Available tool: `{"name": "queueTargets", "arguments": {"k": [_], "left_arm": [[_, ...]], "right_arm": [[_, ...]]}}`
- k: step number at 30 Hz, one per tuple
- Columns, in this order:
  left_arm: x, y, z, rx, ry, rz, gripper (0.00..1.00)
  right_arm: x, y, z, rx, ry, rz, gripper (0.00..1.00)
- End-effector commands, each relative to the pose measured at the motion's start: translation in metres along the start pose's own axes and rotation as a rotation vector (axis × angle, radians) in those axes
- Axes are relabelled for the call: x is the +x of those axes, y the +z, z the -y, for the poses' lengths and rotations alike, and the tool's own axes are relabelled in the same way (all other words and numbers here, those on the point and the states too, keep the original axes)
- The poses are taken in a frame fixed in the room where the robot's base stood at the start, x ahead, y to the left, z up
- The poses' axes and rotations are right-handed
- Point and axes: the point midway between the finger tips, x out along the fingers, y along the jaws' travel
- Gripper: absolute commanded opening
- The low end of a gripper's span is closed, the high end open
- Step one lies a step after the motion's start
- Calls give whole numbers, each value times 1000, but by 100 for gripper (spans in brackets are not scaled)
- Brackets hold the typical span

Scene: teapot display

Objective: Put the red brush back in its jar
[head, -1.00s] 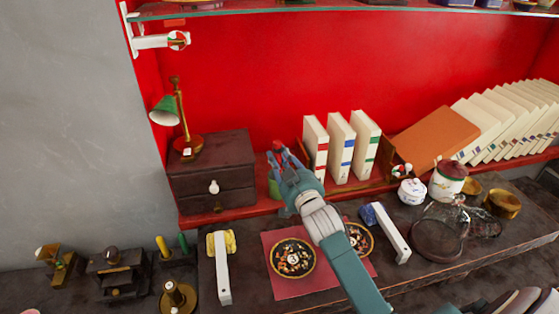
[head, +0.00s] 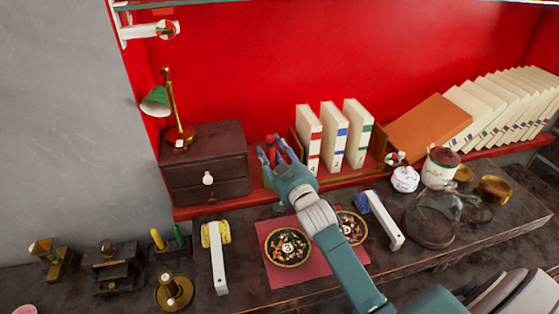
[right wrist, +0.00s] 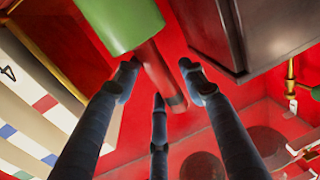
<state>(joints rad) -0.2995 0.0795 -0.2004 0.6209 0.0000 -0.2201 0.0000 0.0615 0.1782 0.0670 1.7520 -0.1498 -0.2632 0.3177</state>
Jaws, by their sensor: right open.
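The red brush (right wrist: 158,72) stands in the green jar (right wrist: 118,18) in the right wrist view, its handle sticking out of the mouth at a slant. In the head view the brush's red top (head: 271,142) shows between my right fingers, and the jar (head: 267,180) is partly hidden behind the gripper. My right gripper (head: 272,149) is open, its fingers spread around the upper part of the brush; they appear apart from it. The fingers also show in the right wrist view (right wrist: 160,80). My left gripper is not in view.
A dark drawer box (head: 205,175) with a green lamp (head: 157,102) stands left of the jar. Upright white books (head: 333,135) stand close on its right. In front lie a red mat (head: 290,272) with round plates, and a glass dome (head: 432,222) at right.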

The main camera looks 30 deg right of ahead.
Motion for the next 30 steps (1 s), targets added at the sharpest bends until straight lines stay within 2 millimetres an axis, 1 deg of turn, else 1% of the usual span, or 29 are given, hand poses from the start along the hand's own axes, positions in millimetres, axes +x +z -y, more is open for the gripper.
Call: {"name": "queueTargets", "arguments": {"k": [1,5,9,12,15,18,21,30], "left_arm": [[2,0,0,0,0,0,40],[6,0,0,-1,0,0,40],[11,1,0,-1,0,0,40],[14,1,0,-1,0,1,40],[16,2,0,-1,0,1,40],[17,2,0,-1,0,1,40],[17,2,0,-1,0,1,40],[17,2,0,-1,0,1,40]], "right_arm": [[-8,4,0,1,0,4,42],[-34,5,0,1,0,5,42],[-65,5,0,0,0,5,42],[-85,4,0,0,0,4,42],[-100,4,0,1,1,4,42],[-109,3,0,1,2,4,42],[-114,2,0,1,2,2,42],[-115,1,0,1,1,2,42]]}}
